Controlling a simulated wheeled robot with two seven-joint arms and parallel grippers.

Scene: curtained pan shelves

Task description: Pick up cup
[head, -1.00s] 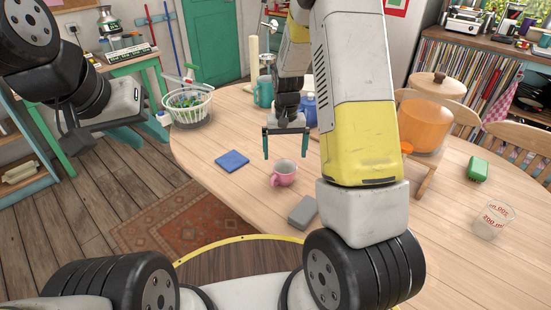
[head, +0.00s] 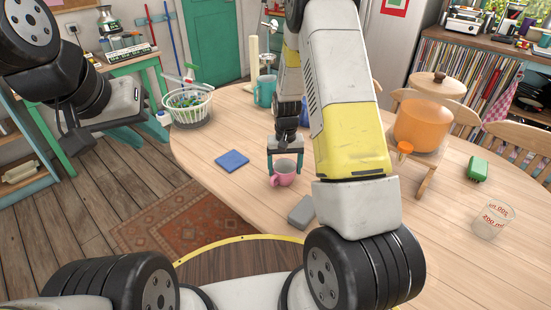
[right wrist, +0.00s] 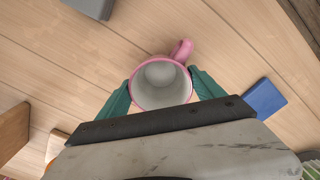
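A pink cup (head: 283,175) with a handle stands upright on the wooden table. In the right wrist view the cup (right wrist: 161,84) shows its pale, empty inside, its handle pointing up and right. My right gripper (head: 285,168) is lowered at the cup, its teal fingers on opposite sides of it. In the right wrist view the fingers (right wrist: 160,88) are apart, very close to the cup's rim; I cannot tell if they touch it. My left gripper (head: 138,134) is away from the table at the left, its teal fingers apart and empty.
A blue flat block (head: 232,161) lies left of the cup and a grey block (head: 302,212) lies in front. An orange pot (head: 423,126) on a wooden stand, a green item (head: 478,169) and a measuring cup (head: 493,221) stand right. A white basket (head: 190,112) is back left.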

